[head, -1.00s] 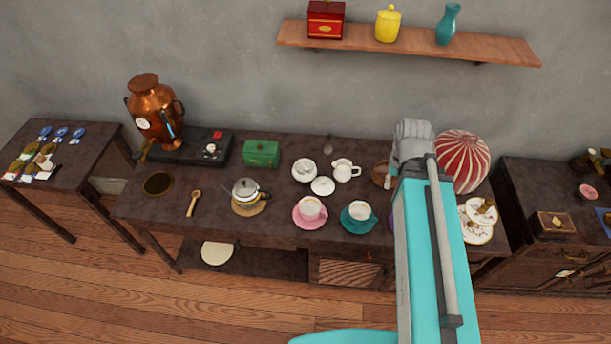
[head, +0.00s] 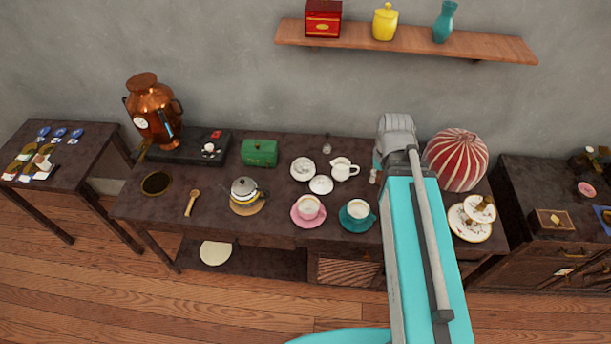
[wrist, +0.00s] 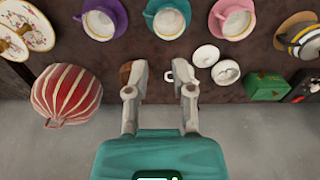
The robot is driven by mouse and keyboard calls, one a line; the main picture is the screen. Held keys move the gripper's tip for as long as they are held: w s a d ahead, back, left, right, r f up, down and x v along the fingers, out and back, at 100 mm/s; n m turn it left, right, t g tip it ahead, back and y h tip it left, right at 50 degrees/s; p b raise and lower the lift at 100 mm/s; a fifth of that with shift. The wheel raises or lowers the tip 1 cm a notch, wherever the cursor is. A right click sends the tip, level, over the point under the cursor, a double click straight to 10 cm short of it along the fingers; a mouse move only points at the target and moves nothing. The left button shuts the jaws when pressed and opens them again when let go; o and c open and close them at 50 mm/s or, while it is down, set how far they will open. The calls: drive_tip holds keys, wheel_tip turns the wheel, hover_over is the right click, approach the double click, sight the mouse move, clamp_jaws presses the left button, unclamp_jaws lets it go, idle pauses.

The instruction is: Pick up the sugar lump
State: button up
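I cannot make out a sugar lump as a separate thing in either view. A small white round bowl (head: 303,169) stands mid-table, and its contents are too small to tell. A white lid-like disc (head: 321,185) lies just in front of it. My gripper (wrist: 159,92) is open and empty in the wrist view, its two fingers apart above the back of the table. The white creamer (wrist: 182,69) is just right of the fingers there. A brown wooden object (wrist: 125,73) is partly hidden by the left finger. In the head view my arm hides that spot.
A pink cup (head: 308,207) and a teal cup (head: 357,211) stand on saucers at the front. A red-and-white striped round vessel (head: 457,160) is right of my arm. A green box (head: 259,152) and a teapot (head: 245,190) stand left. A shelf (head: 430,48) hangs above.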

drive_tip(key=w+a+f+n+b, duration=0.1)
drive_tip(key=w+a+f+b, duration=0.35)
drive_tip(key=w, duration=0.25)
drive_tip(key=w+a+f+n+b, duration=0.1)
drive_tip(key=w+a+f+b, duration=0.4)
drive_tip(key=w, duration=0.3)
drive_tip(key=n+b, duration=0.1)
drive_tip(key=b, duration=0.5)
hover_over(305, 171)
drive_tip(key=s, duration=0.2)
wheel_tip(305, 171, down, 6)
drive_tip(key=shift+s+f, duration=0.15)
drive_tip(key=shift+f, duration=0.1)
wheel_tip(305, 171, down, 8)
drive_tip(key=b, duration=0.8)
drive_tip(key=shift+f, duration=0.2)
drive_tip(key=shift+f+b, duration=2.6)
drive_tip(key=shift+b, duration=0.1)
drive_tip(key=c, duration=0.3)
